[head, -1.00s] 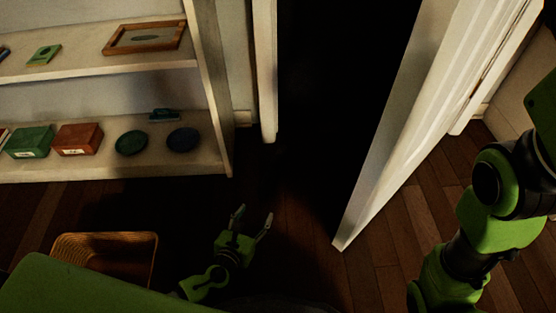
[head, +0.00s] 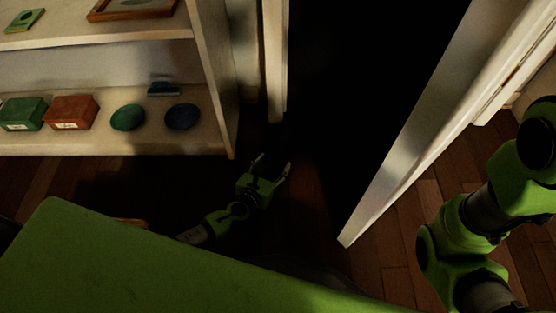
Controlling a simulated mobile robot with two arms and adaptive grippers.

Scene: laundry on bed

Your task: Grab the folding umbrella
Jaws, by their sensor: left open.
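I see no folding umbrella that I can make out in the head view. My left gripper (head: 271,166) is open and empty, low over the dark floor in front of the doorway, just right of the shelf's lower end. My right arm shows at the right edge, but its gripper is out of view.
A white shelf (head: 180,148) at the left holds a green box (head: 24,113), a red box (head: 71,111), a green dish (head: 127,118), a blue dish (head: 183,117) and a teal item (head: 164,89). A white door (head: 395,170) stands open beside a dark doorway (head: 335,80).

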